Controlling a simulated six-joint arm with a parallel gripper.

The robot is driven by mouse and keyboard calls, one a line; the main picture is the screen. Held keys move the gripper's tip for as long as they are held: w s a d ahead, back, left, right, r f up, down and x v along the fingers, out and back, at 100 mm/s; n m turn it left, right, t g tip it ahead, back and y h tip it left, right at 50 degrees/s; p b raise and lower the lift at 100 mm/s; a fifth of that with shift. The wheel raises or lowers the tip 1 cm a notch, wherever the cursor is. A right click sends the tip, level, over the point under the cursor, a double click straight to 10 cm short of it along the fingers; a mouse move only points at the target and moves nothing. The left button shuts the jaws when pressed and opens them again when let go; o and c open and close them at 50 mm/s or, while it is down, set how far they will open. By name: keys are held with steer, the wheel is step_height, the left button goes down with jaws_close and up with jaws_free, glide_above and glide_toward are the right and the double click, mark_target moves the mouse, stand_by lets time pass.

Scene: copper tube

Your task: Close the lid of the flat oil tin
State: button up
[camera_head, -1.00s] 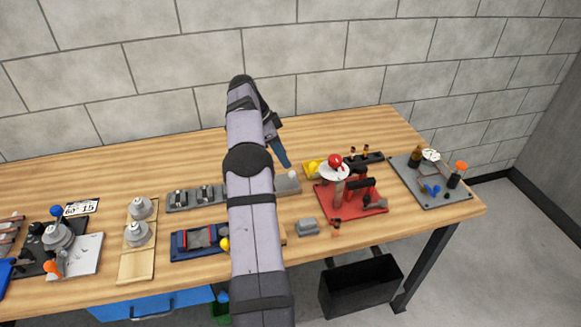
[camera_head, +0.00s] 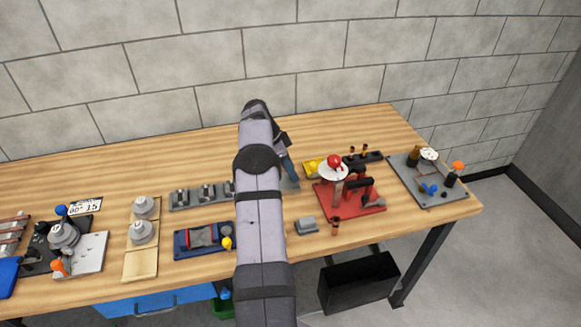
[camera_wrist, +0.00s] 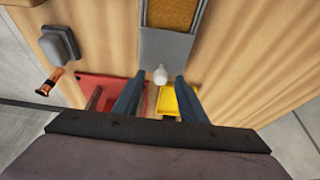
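What appears to be the flat oil tin (camera_wrist: 173,12) is at the top of the wrist view: a grey-rimmed shape with a brown inside, cut off by the frame edge. A flat grey panel (camera_wrist: 166,48), possibly its lid, joins its near end. A small whitish knob-like piece (camera_wrist: 160,74) is at the panel's near edge. My gripper (camera_wrist: 160,79) is open, its two blue-grey fingers apart, with the whitish piece seen between their tips. In the head view my gripper (camera_head: 294,179) is low over the bench, and my arm hides most of the area around the tin.
A red plate (camera_head: 350,207) with a vise-like fixture stands right of my gripper, by a yellow tray (camera_wrist: 179,101). A small grey box (camera_head: 305,225) and a copper fitting (camera_wrist: 49,82) lie nearer the front edge. Bare wood lies right of the tin in the wrist view.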

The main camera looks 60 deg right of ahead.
steer(key=shift+c, duration=0.3)
jaws_close()
steer(key=w+a+b, duration=0.2)
steer(key=w+a, duration=0.2)
steer(key=shift+w+a+b, duration=0.25)
steer(key=shift+w+b, duration=0.1)
steer(key=shift+b, duration=0.05)
steer(key=shift+w+a, duration=0.25)
steer(key=shift+o, duration=0.3)
jaws_free()
steer(key=shift+w+a, duration=0.1)
steer(key=shift+a, duration=0.05)
steer(key=shift+r, duration=0.1)
